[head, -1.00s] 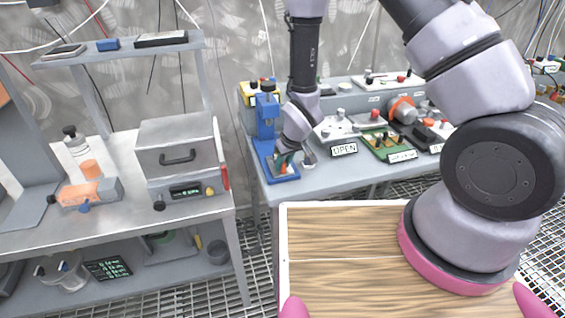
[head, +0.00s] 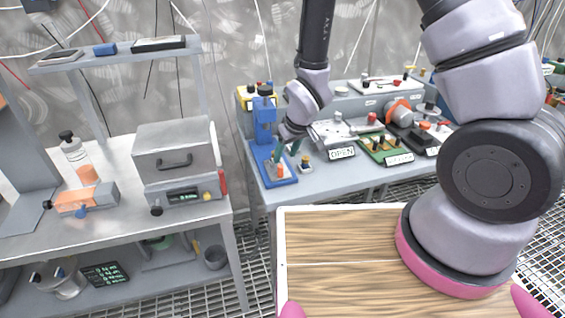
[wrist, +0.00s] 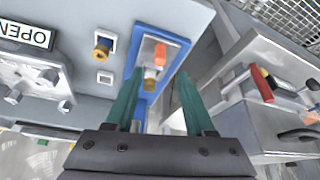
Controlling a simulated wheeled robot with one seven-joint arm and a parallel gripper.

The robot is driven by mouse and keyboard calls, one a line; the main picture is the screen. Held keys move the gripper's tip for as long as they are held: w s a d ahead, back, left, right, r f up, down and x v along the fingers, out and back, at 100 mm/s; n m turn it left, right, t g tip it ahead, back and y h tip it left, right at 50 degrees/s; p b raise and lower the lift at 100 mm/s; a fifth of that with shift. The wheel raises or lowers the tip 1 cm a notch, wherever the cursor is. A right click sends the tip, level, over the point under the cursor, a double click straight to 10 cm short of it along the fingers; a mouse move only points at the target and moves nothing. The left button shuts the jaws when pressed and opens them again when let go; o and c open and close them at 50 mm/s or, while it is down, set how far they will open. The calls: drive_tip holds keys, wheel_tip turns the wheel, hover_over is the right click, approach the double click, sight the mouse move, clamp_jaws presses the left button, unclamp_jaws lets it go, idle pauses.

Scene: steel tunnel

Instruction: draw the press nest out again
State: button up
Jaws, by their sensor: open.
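The blue press (head: 264,125) stands at the left end of the grey bench, with its blue base reaching toward the front edge. In the wrist view, the press nest (wrist: 150,53) is a pale slide on the blue base (wrist: 180,38), carrying an orange piece (wrist: 160,54) and a brass-coloured knob (wrist: 150,78). The orange piece also shows in the head view (head: 281,170). My gripper (head: 286,152) is open above the front of the nest. In the wrist view, its green fingers (wrist: 158,78) stand on either side of the knob, apart from it. How far the nest sits under the press is unclear.
A brass-topped post (wrist: 103,47) stands close beside the press. An OPEN sign (head: 342,153) and a fixture stand to the right on the bench. A side table with a grey box oven (head: 175,150) stands left, across a narrow gap.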

drive_tip(key=shift+v, duration=1.5)
drive_tip(key=w+d+r+m, duration=0.1)
drive_tip(key=d+r+m, duration=0.1)
drive_tip(key=d+r, duration=0.35)
drive_tip(key=d+r+m+t, duration=0.1)
drive_tip(key=d+r+m, duration=0.15)
drive_tip(key=r, duration=0.65)
drive_tip(key=w+d+r+m, duration=0.1)
drive_tip(key=d+r, duration=0.3)
drive_tip(key=r, duration=0.4)
drive_tip(key=s+d+r+m+t, duration=0.1)
drive_tip(key=s+d+r+m, duration=0.1)
drive_tip(key=s+d+r, duration=0.2)
drive_tip(key=s+d+r+m+t, duration=0.1)
drive_tip(key=s+d+r+m, duration=0.2)
drive_tip(key=s+r, duration=0.6)
drive_tip(key=shift+s+d+r, duration=0.2)
drive_tip(key=shift+d+r, duration=0.15)
drive_tip(key=shift+d, duration=0.8)
